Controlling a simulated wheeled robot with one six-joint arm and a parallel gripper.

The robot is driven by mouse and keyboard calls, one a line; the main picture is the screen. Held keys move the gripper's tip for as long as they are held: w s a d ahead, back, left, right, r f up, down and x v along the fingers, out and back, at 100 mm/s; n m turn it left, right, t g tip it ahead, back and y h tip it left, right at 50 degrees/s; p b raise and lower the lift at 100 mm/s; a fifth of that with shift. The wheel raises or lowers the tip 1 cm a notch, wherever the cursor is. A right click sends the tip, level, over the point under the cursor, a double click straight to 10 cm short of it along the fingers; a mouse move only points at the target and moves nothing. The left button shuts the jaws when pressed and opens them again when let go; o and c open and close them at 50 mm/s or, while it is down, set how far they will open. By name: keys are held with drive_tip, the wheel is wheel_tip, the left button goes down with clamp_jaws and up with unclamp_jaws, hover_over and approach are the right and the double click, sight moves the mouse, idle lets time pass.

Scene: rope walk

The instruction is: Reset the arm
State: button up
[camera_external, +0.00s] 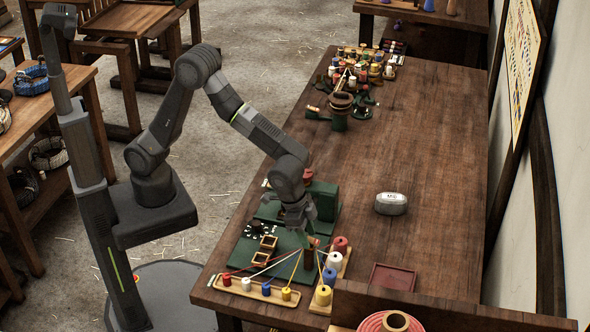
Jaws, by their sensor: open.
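My arm reaches over the near left part of a long wooden workbench (430,190). My gripper (298,232) points down, low over a green board (272,232) on the bench. It is open. A brown post (309,260) stands just below and to the right of the gripper, with coloured cords running to it. The gap between the fingers is small in this view, and the arm partly hides the green block (325,200) behind it.
Spools (333,260) stand on a tray at the near edge, beside a rack of small coloured bobbins (246,285). A grey-white tin (391,203) and a red tray (392,277) lie to the right. Many spools (365,65) crowd the far end.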

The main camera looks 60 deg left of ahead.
drive_tip(key=shift+s+a+f+t+h+b, duration=0.15)
drive_tip(key=shift+f+t+h+b, duration=0.2)
drive_tip(key=shift+b, duration=0.45)
wheel_tip(320, 180, up, 14)
drive_tip(key=g+y+p, duration=0.1)
drive_tip(key=p, duration=0.2)
drive_tip(key=shift+s+a+g+y, duration=0.35)
drive_tip(key=shift+s+a, duration=0.05)
drive_tip(key=shift+s, duration=0.05)
